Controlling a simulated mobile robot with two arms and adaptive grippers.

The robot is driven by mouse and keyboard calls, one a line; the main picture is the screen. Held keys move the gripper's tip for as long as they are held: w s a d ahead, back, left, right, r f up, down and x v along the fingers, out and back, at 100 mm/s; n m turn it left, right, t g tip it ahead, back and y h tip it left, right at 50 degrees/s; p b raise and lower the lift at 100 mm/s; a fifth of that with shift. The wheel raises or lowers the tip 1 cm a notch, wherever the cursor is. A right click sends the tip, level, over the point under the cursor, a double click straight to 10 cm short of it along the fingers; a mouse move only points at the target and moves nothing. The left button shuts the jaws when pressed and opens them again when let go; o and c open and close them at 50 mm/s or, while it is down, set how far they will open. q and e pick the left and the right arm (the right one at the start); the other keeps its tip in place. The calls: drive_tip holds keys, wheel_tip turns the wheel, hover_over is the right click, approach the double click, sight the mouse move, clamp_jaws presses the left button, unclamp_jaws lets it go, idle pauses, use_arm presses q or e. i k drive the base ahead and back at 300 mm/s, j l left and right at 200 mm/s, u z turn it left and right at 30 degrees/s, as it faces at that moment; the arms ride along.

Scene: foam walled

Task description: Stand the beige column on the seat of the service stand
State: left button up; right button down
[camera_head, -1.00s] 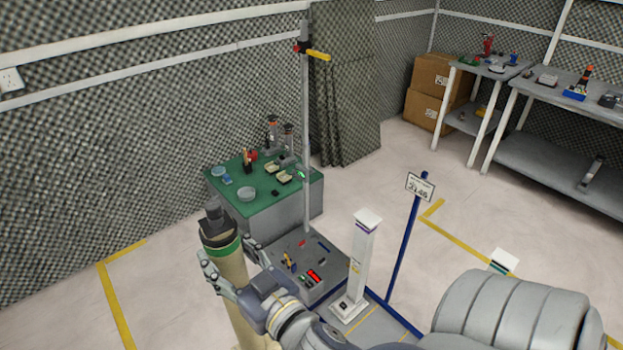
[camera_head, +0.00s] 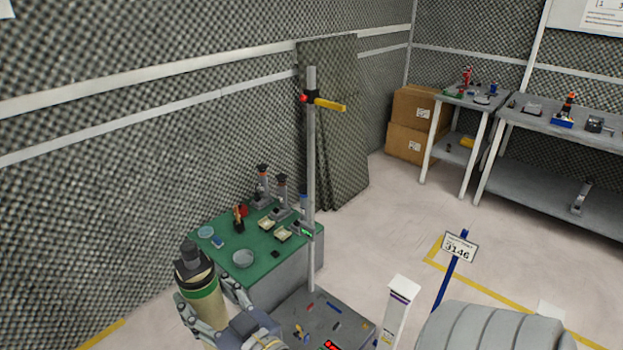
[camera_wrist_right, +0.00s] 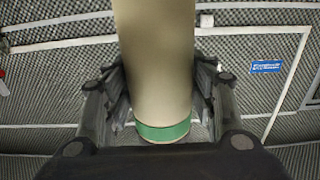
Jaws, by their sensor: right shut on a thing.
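The beige column (camera_head: 206,298) is a tall beige cylinder with a green band and a dark top; it stands roughly upright at the lower left of the head view. My right gripper (camera_head: 203,301) is shut on it just below the green band. In the right wrist view, the column (camera_wrist_right: 155,55) passes between the fingers of the right gripper (camera_wrist_right: 160,92). The column's lower end is out of the head view. I cannot tell for sure which thing is the service stand. A dark grey platform (camera_head: 345,312) with a tall pole (camera_head: 311,180) is right of the column. My left gripper is not in view.
A green-topped table (camera_head: 265,255) with dishes and tools stands beyond the column. A white post (camera_head: 398,310) and a sign on a blue pole (camera_head: 459,247) stand to the right. Cardboard boxes (camera_head: 411,125) and grey benches (camera_head: 540,120) are at the back right.

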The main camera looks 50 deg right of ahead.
sight(322, 322)
drive_tip(key=i, duration=0.95)
drive_tip(key=i+z, duration=0.15)
drive_tip(key=i, duration=0.85)
drive_tip(key=i+z, duration=0.25)
drive_tip(key=i, duration=0.25)
drive_tip(key=i+j+z, duration=0.25)
drive_tip(key=i, duration=0.2)
drive_tip(key=i+z, duration=0.25)
drive_tip(key=z, duration=0.15)
drive_tip(key=i+z, duration=0.2)
drive_tip(key=z, duration=1.25)
